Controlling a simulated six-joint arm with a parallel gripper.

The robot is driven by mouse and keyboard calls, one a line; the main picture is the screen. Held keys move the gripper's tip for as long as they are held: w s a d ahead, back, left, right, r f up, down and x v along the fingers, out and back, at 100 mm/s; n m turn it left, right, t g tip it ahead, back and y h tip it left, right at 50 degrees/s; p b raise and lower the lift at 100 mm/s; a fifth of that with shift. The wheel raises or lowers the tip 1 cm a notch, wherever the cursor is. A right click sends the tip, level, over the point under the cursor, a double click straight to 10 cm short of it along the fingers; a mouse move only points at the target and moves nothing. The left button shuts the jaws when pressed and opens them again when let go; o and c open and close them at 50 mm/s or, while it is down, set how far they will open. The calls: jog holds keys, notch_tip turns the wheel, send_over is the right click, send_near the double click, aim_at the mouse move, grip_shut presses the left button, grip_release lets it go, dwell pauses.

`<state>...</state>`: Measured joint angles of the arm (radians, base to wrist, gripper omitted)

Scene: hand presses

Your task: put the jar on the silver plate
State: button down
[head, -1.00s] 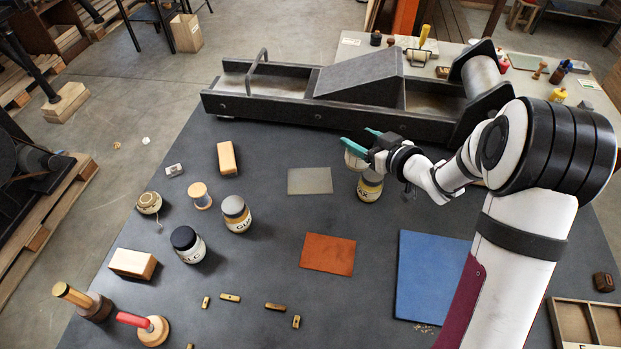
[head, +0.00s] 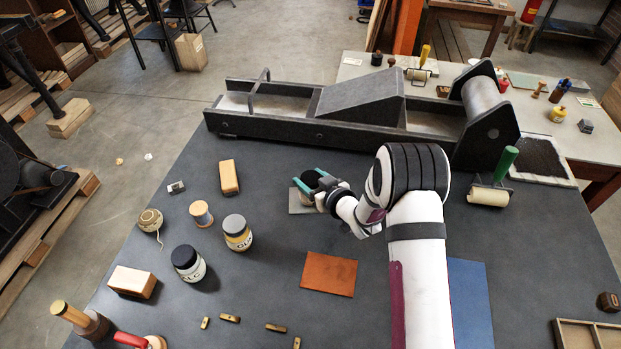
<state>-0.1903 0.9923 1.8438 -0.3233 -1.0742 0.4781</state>
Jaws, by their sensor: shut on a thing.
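My gripper (head: 308,178) has teal fingers and is shut on a jar (head: 302,187). Only a pale part of the jar shows between the fingers. The rest is hidden by the fingers and the dark hand. The silver plate (head: 296,209) is a flat grey square on the dark table, partly covered by my gripper and the jar. The jar overlaps the plate in the picture. I cannot tell whether it touches the plate or is just above it.
A jar with a grey lid (head: 237,233) and one with a dark lid (head: 188,263) stand left. An orange sheet (head: 329,273) lies in front and a blue sheet (head: 470,300) to the right. The long press (head: 350,132) runs behind. A green-handled roller (head: 491,190) lies right.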

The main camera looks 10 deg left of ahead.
jog(key=shift+c, duration=0.5)
grip_release()
jog(key=shift+f, duration=0.1)
